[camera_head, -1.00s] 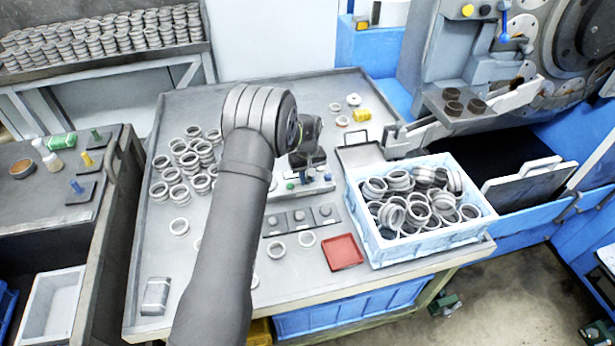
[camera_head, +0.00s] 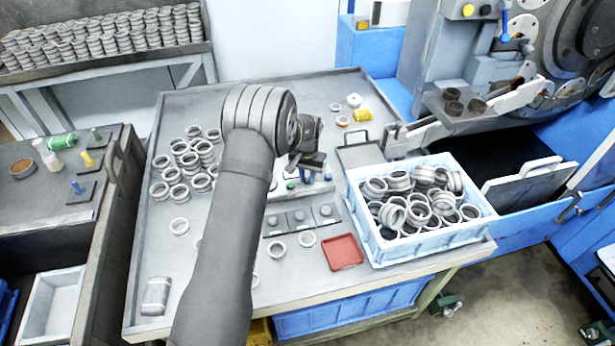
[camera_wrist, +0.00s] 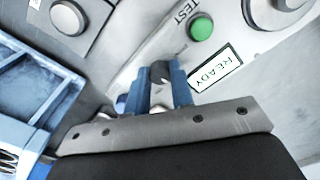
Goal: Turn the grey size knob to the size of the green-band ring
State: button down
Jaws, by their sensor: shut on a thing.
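In the wrist view, my gripper (camera_wrist: 160,88) has its two blue fingers closed around the dark grey size knob (camera_wrist: 161,70) on a light grey panel (camera_wrist: 140,62). Only the knob's top shows between the fingers; its pointer and any size marks are hidden. In the head view, my gripper (camera_head: 308,166) is low over the panel, partly hidden by my arm. A green button (camera_wrist: 201,28) lies beside the words TEST and READY. I cannot make out a green band on any ring.
A blue crate (camera_head: 420,235) full of rings stands right of the panel. A red tray (camera_head: 343,252) and loose rings (camera_head: 306,239) lie in front. Three dark square pads (camera_head: 300,219) sit beside the panel. Stacked rings (camera_head: 190,165) stand at left.

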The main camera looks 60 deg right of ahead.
aim_at(308, 179)
dwell(0.5)
jog(key=c, duration=1.3)
grip_release()
jog(key=shift+o, duration=0.2)
notch_tip(308, 179, up, 18)
jog(key=shift+f, duration=0.25)
notch_tip(308, 179, down, 18)
jog(key=shift+r, duration=0.25)
jog(key=shift+r, duration=0.1)
